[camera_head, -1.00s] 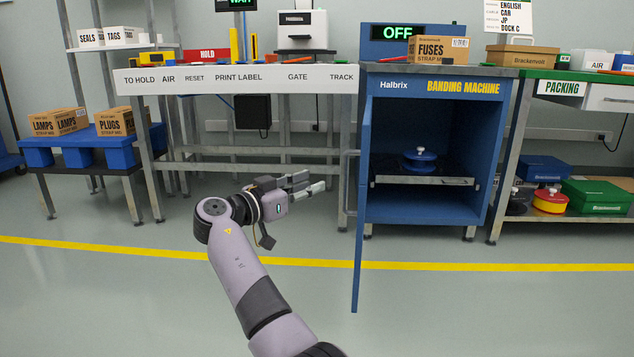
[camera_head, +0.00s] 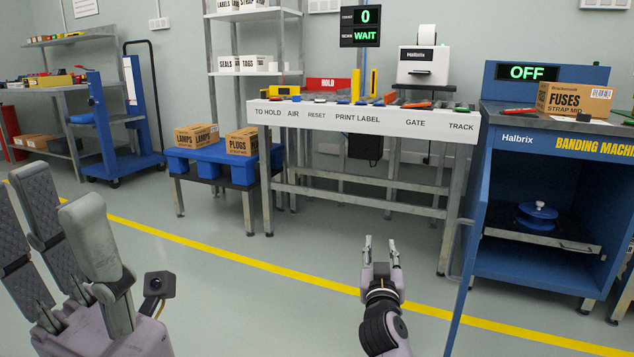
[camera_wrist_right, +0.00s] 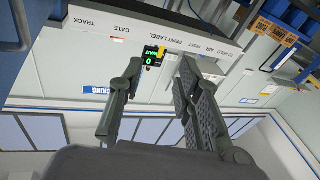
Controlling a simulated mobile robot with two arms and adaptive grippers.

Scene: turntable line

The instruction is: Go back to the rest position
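My right gripper (camera_head: 381,245) is in the head view, over the floor in front of the line table. Its fingers point away from me and stand apart with nothing between them. The right wrist view shows the same fingers (camera_wrist_right: 158,75) spread and empty. My left gripper (camera_head: 66,222) is large in the left foreground of the head view. Its fingers point up, their tips are apart, and I see nothing held. Its lower part is cut off by the frame edge.
The banding machine (camera_head: 540,262) stands at the right, its display reading OFF, its door (camera_head: 465,270) open towards me. The line table (camera_head: 340,118) and a blue pallet (camera_head: 210,158) with boxes stand ahead. The floor (camera_head: 290,310) between is clear.

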